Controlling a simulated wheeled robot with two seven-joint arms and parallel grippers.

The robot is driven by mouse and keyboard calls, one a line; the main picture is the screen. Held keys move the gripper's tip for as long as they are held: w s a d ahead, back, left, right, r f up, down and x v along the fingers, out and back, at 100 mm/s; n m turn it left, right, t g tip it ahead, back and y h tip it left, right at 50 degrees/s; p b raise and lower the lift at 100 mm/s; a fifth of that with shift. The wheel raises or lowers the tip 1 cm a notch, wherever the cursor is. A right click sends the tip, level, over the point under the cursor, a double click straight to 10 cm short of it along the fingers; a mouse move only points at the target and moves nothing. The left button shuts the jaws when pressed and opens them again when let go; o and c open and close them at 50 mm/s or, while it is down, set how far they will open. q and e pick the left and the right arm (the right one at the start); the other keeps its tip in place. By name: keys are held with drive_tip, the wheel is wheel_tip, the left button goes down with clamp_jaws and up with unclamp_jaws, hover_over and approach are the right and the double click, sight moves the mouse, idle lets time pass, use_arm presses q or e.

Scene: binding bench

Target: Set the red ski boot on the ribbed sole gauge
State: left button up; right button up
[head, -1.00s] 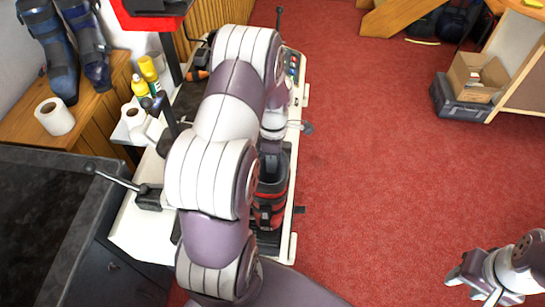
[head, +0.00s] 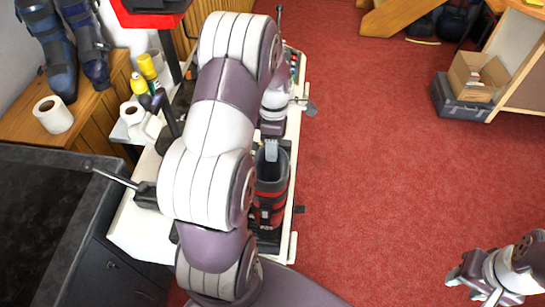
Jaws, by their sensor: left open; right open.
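The red ski boot (head: 269,200), red and black with a dark open top, stands upright toward the near right part of the white bench. My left arm hides part of its left side. My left gripper (head: 271,152) is open at the far edge of the boot's top; whether it touches the boot cannot be told. A dark ribbed plate, likely the sole gauge (head: 270,243), shows at the boot's near end; most of it is hidden, and I cannot tell how the boot sits on it. My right gripper (head: 469,290) is open and empty over the red carpet at the lower right.
The white bench (head: 140,235) carries a clamp with a long lever (head: 118,179) at left. Paper rolls (head: 136,117) and a yellow bottle (head: 140,86) stand behind it. Blue boots (head: 50,62) stand on a wooden cabinet. A cardboard box (head: 474,78) sits far right. The carpet between is clear.

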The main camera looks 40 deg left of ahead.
use_arm(q)
drive_tip(key=r, duration=0.3)
drive_tip(key=shift+w+a+r+b, duration=0.15)
drive_tip(key=shift+w+r+b, duration=0.1)
drive_tip(key=shift+r+b, duration=0.1)
drive_tip(key=d+r+m, duration=0.1)
drive_tip(key=d+m, duration=0.1)
drive_tip(key=m, duration=0.1)
drive_tip(key=s+d+r+m+p, duration=0.1)
drive_tip(key=d+m, duration=0.1)
drive_tip(key=m, duration=0.1)
drive_tip(key=s+d+r+m+p, duration=0.1)
drive_tip(key=d+m, duration=0.2)
drive_tip(key=shift+s+r+m+t, duration=0.15)
drive_tip(key=shift+r+m+t, duration=0.25)
drive_tip(key=s+d+m+t, duration=0.1)
drive_tip(key=s+d+m, duration=0.6)
drive_tip(key=m, duration=0.7)
drive_tip(key=shift+s+d+f+t+y, duration=0.2)
drive_tip(key=shift+t+y, duration=0.1)
drive_tip(key=shift+t, duration=0.1)
